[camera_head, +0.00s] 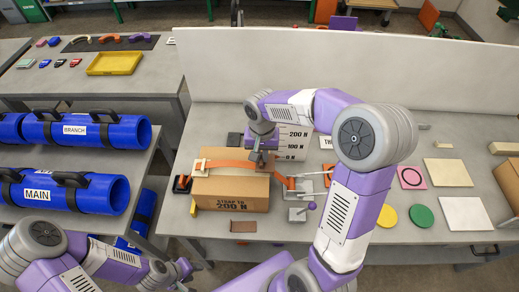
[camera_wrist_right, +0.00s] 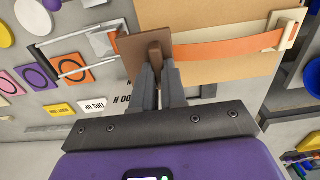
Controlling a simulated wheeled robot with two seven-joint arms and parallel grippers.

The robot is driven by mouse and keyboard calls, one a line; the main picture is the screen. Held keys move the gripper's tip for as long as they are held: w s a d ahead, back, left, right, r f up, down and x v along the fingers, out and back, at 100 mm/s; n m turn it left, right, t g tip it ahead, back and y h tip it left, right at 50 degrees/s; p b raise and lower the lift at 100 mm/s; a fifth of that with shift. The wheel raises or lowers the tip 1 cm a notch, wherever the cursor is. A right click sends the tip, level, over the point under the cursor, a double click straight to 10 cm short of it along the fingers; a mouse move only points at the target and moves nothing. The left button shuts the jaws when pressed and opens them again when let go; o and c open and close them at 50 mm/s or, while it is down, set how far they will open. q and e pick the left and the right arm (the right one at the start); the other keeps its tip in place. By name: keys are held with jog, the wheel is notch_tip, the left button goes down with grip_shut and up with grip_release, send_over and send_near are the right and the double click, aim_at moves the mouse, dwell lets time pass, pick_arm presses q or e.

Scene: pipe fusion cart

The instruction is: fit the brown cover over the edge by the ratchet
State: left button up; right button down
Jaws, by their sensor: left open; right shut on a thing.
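The cardboard box (camera_head: 230,190) stands on the table with an orange strap (camera_head: 235,164) across its top. A cream cover (camera_head: 201,167) sits at the box's left top edge, also in the right wrist view (camera_wrist_right: 287,36). The metal ratchet (camera_head: 305,190) is right of the box. My right gripper (camera_wrist_right: 158,70) is shut on the tab of the brown cover (camera_wrist_right: 132,46), at the strap by the box edge on the ratchet side. I cannot tell whether the cover touches the edge. My left gripper (camera_head: 188,281) is open and empty, low at the left, away from the box.
A flat brown piece (camera_head: 243,226) lies in front of the box. Yellow (camera_head: 387,216) and green (camera_head: 421,216) discs and several flat plates lie to the right. Blue pipes (camera_head: 85,132) fill the left rack. A white panel (camera_head: 330,65) stands behind the table.

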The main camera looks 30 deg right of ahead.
notch_tip(320, 180, down, 2)
jog(key=shift+w+f+b, duration=0.15)
jog(key=shift+f+b, duration=0.1)
jog(key=shift+b, duration=0.5)
jog(key=shift+f+b, duration=2.15)
jog(key=shift+f, duration=0.5)
jog(key=c, duration=1.1)
grip_release()
jog(key=shift+r, duration=0.15)
jog(key=shift+r+p, duration=1.95)
jog(key=shift+r, duration=0.5)
